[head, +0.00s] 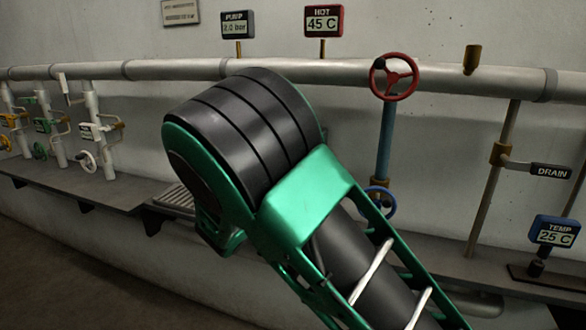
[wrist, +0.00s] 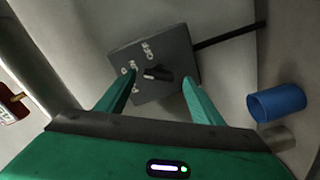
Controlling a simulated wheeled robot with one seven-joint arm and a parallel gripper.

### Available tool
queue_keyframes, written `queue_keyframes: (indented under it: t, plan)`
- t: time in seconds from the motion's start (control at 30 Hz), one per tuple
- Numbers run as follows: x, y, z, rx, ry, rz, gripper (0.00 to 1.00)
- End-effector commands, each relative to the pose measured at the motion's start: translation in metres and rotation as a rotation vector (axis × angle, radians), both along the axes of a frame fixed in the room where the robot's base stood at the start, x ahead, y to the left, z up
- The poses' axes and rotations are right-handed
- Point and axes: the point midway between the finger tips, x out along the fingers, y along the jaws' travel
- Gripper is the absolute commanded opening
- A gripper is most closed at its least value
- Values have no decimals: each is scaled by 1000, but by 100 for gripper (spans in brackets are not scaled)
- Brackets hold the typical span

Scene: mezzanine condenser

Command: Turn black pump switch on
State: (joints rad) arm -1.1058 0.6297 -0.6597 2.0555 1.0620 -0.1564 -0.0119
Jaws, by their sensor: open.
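The black pump switch (wrist: 156,73) is a small dark knob on a grey square plate (wrist: 176,58) in the wrist view. White lettering, including OFF, is on the plate. I cannot tell clearly which mark the knob points to. My gripper (wrist: 159,82) is open, with one green finger to each side of the knob in the picture. Nothing is between the fingers except the view of the knob and plate, and I cannot tell how far the tips are from them. In the head view my green and black arm fills the middle, and the switch does not show.
In the wrist view a blue cylinder (wrist: 278,102) is at the right. In the head view a red handwheel (head: 394,77), a blue handwheel (head: 379,202) and a long pipe (head: 470,79) are beyond my arm. PUMP (head: 237,25) and HOT (head: 324,21) displays stand above the pipe.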

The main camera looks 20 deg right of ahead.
Motion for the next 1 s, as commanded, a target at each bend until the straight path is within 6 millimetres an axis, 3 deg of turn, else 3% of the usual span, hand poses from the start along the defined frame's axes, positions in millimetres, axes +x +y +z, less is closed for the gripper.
queue_keyframes:
  t: [0.3, 0.5, 1.0]
  plan:
    - [-48, 36, -1, 2, 3, 4, 61]
    - [-65, 49, -1, 2, 1, 2, 61]
    - [-69, 46, -5, 13, 17, -3, 61]
